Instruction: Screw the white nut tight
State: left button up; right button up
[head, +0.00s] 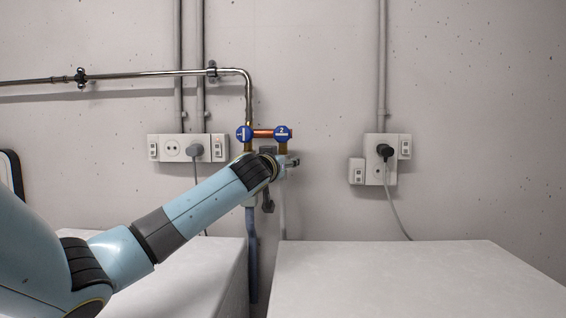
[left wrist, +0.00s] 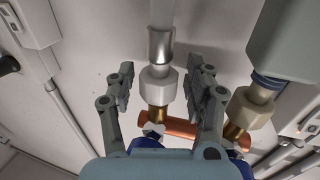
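A white nut (left wrist: 158,86) sits on a brass fitting below a copper cross pipe (left wrist: 180,126), with a pale hose and metal sleeve (left wrist: 161,45) on its other side. My left gripper (left wrist: 164,84) is open, with one finger on each side of this nut and visible gaps to both. In the head view my left gripper (head: 286,162) is in front of the pipework, just below the right blue valve knob (head: 282,133) marked 2, and hides the nut. My right gripper is not in view.
A second pale nut (left wrist: 249,108) with a thick grey hose stands close beside my finger in the wrist view. The left blue knob (head: 244,133) is beside the right one. Two white-topped machines (head: 400,275) stand below, with a narrow gap between. Wall sockets (head: 380,160) flank the pipes.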

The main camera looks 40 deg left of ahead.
pick_arm(q)
jog(key=c, duration=1)
jog(key=shift+o, duration=0.2)
